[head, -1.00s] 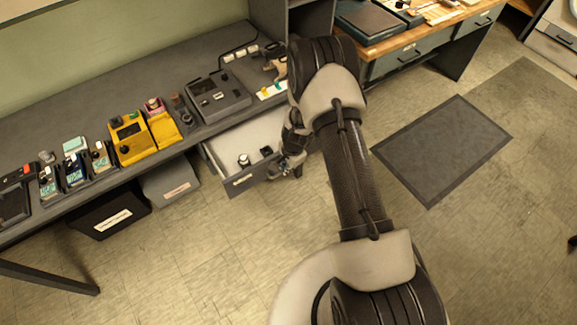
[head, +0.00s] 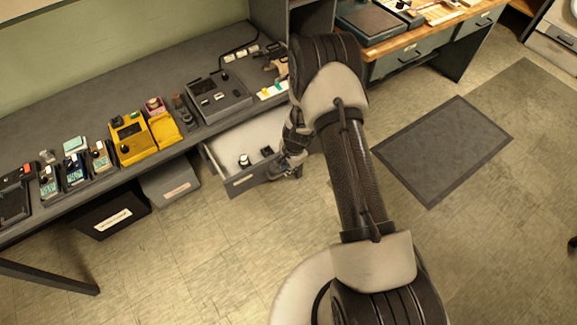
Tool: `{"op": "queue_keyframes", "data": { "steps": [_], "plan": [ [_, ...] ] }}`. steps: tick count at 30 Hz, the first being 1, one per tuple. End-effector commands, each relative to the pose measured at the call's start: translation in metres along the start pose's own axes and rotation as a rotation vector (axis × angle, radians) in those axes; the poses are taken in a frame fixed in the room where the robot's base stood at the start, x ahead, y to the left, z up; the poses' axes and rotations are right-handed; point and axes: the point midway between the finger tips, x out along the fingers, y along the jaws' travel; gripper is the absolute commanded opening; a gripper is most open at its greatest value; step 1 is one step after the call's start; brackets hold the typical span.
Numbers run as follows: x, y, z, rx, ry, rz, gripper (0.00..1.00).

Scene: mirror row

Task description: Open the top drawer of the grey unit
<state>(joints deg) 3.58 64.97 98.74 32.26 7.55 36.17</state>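The top drawer (head: 240,180) of the grey unit stands pulled out from under the grey worktop at the centre. Its inside is pale and holds a few small dark objects. A pale label strip shows on its front. My gripper (head: 290,170) is at the right end of the drawer front, partly hidden by its own links. I cannot tell whether its fingers touch the drawer or are closed. The rest of the unit below and to the right is hidden behind my arm.
The worktop (head: 130,75) carries yellow devices (head: 133,138), a dark grey console (head: 217,97) and several small boxes. A black bin (head: 109,214) and a grey bin (head: 170,182) stand beneath. A wooden-topped desk (head: 420,38) is at the upper right. A dark mat (head: 441,150) lies on open floor.

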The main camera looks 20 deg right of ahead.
Motion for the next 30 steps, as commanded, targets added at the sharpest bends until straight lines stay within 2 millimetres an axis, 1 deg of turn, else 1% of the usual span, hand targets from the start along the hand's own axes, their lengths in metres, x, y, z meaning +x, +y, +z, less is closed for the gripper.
{"op": "queue_keyframes", "data": {
  "steps": [5, 9, 12, 15, 18, 21, 30],
  "plan": [
    [-0.034, -0.002, -0.001, -0.001, 0.002, -0.004, 0.18],
    [-0.065, -0.001, -0.001, -0.001, 0.002, -0.004, 0.18],
    [-0.084, -0.001, -0.001, 0.0, 0.002, -0.004, 0.18],
    [-0.099, -0.001, 0.0, 0.001, 0.001, -0.003, 0.18],
    [-0.108, -0.001, 0.0, -0.001, 0.001, -0.002, 0.18],
    [-0.113, -0.001, 0.0, 0.001, 0.0, -0.001, 0.18],
    [-0.113, 0.0, 0.0, 0.001, 0.0, -0.001, 0.18]
  ]
}}
